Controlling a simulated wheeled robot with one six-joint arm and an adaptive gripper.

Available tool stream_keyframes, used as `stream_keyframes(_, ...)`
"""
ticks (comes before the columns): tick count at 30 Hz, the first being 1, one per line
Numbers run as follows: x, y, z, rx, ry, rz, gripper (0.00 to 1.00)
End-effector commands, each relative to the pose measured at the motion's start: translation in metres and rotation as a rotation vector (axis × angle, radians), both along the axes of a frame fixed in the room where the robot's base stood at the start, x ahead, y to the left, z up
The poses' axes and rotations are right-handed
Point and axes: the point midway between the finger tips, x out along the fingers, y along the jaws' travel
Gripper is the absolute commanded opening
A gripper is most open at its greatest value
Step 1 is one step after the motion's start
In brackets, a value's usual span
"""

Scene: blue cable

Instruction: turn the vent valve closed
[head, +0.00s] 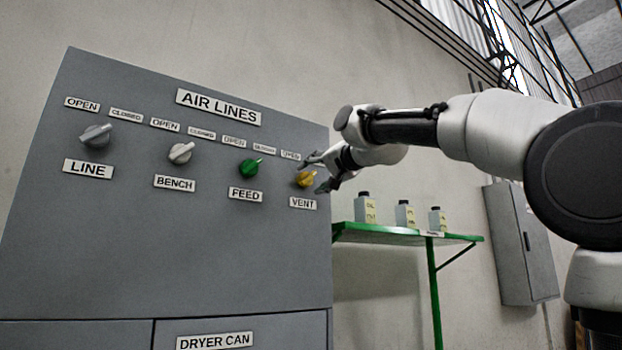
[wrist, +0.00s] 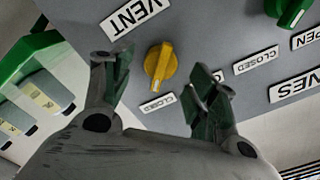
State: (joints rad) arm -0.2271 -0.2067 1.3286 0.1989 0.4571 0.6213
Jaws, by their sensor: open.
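The vent valve is a yellow knob (head: 305,179) above the VENT label (head: 303,203), at the right end of the row on the grey AIR LINES panel (head: 200,250). In the wrist view the yellow knob (wrist: 160,66) lies between and just beyond my open fingers, its ridge running roughly up and down the picture. My gripper (head: 320,172) is open in front of the knob, one finger above and one below. In the wrist view my gripper (wrist: 160,75) shows both fingertips apart from the knob, holding nothing. The small plates above the knob are partly covered by a finger.
A green FEED knob (head: 250,167), a light BENCH knob (head: 181,153) and a grey LINE knob (head: 96,136) sit to the left. A green shelf (head: 400,236) with bottles (head: 366,208) stands right of the panel, below my arm. A grey wall cabinet (head: 520,243) hangs farther right.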

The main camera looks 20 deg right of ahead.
Motion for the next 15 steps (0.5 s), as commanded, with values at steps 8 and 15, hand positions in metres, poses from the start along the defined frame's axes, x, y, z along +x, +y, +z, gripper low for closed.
stream_keyframes(8,-0.060,-0.020,0.001,0.001,-0.003,-0.001,0.59)
stream_keyframes(15,-0.084,-0.028,0.000,0.001,0.000,-0.001,0.59)
